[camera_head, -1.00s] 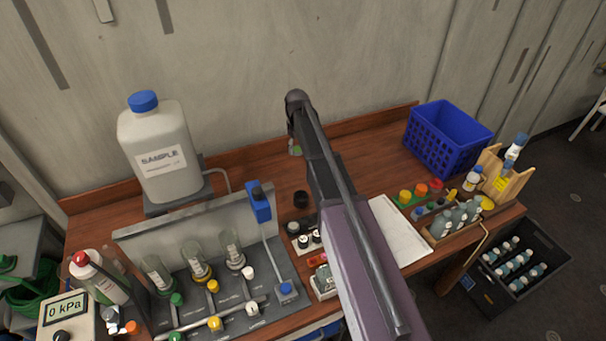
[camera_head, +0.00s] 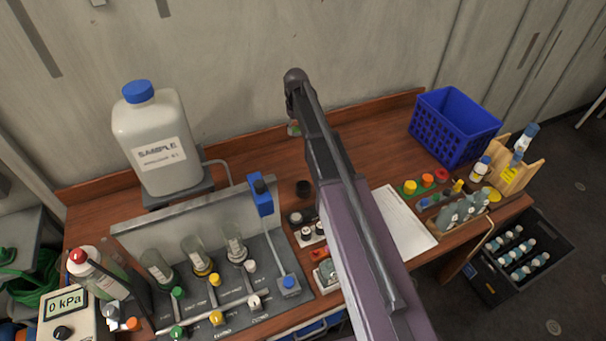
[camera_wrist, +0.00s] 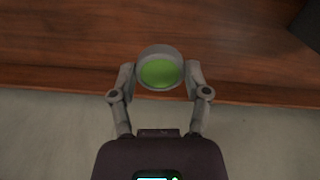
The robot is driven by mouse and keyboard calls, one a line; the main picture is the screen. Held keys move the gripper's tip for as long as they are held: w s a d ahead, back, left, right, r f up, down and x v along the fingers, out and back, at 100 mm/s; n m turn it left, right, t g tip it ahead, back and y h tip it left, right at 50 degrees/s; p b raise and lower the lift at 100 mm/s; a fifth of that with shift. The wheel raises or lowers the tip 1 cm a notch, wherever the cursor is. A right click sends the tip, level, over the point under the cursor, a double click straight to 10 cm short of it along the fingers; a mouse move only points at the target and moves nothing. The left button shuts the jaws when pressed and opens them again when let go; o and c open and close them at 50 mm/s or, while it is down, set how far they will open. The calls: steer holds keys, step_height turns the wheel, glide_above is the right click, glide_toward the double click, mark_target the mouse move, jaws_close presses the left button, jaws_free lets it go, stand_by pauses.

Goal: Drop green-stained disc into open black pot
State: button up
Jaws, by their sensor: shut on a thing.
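The green-stained disc (camera_wrist: 160,72), a round grey-rimmed piece with a green face, is clamped between the two fingers of my gripper (camera_wrist: 160,82) in the wrist view. In the head view my gripper (camera_head: 294,128) hangs near the back edge of the table, mostly hidden behind my arm, with a bit of green showing at its tip. A small open black pot (camera_head: 303,188) stands on the table, in front of the gripper and just left of my arm. The pot does not show in the wrist view.
A blue basket (camera_head: 455,125) stands at the back right. A large white sample jug (camera_head: 155,145) and a grey filter rack (camera_head: 215,295) fill the left. A small rack of black-and-white vials sits just in front of the pot. Bare wood lies between my arm and the basket.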

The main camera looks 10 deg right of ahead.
steer(key=s+f+n+b, duration=0.1)
steer(key=s+f+b, duration=0.9)
steer(key=f+b, duration=0.3)
steer(key=shift+d+f, duration=0.15)
steer(key=shift+f, duration=0.1)
steer(key=shift+f+b, duration=1.65)
steer(key=shift+b, duration=0.2)
steer(key=shift+f+b, duration=0.3)
stand_by(1.0)
stand_by(0.7)
steer(key=o, duration=1)
